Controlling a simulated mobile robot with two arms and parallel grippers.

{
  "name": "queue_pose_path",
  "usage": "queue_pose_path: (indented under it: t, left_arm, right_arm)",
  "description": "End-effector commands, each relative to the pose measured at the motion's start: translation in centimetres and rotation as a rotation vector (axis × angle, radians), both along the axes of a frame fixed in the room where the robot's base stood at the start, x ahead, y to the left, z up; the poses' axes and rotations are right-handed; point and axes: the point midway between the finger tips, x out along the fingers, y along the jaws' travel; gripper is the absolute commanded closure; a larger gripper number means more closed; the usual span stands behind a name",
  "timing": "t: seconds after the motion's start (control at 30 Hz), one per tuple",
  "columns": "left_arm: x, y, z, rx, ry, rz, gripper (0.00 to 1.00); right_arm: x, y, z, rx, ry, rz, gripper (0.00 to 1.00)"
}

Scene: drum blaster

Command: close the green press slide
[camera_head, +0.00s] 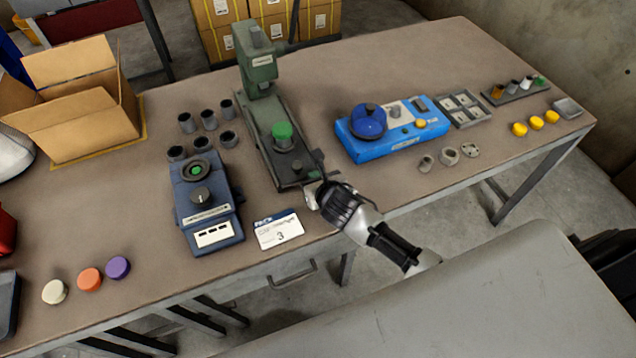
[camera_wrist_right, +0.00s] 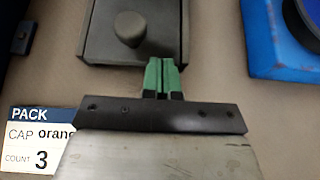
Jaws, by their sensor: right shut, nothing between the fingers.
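The green press (camera_head: 258,62) stands at the table's back middle, with its long base running toward the front edge. The slide (camera_head: 290,173) is at the base's front end, and a holder with a green cap (camera_head: 283,131) sits in front of the press head, not under it. In the right wrist view the slide's dark front plate (camera_wrist_right: 105,38) and its round knob (camera_wrist_right: 130,28) show at the top. My right gripper (camera_head: 313,192) is shut and empty at the slide's front edge. Its green fingertips (camera_wrist_right: 162,75) are close to that edge; contact is unclear. My left gripper is out of view.
A blue-grey device (camera_head: 208,205) stands left of the press, and a bright blue device (camera_head: 392,135) stands right. A pack card (camera_head: 279,231) lies by the front edge. Several dark cups (camera_head: 208,120) stand left of the base. A cardboard box (camera_head: 75,120) sits back left.

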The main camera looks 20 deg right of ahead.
Motion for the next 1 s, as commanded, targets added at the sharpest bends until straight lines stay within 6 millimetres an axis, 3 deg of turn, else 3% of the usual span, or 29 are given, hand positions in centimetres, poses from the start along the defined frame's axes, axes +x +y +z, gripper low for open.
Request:
queue_pose_path:
  t: [0.4, 0.6, 1.0]
  left_arm:
    - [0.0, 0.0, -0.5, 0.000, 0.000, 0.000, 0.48]
    - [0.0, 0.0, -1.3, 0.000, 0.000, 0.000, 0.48]
    - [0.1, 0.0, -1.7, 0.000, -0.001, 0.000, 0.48]
  right_arm:
    - [8.9, 0.1, 0.1, -0.004, -0.004, -0.002, 1.00]
    - [12.1, 0.3, 0.0, -0.002, -0.002, -0.002, 1.00]
    - [14.3, 0.4, 0.1, 0.000, -0.003, -0.001, 1.00]
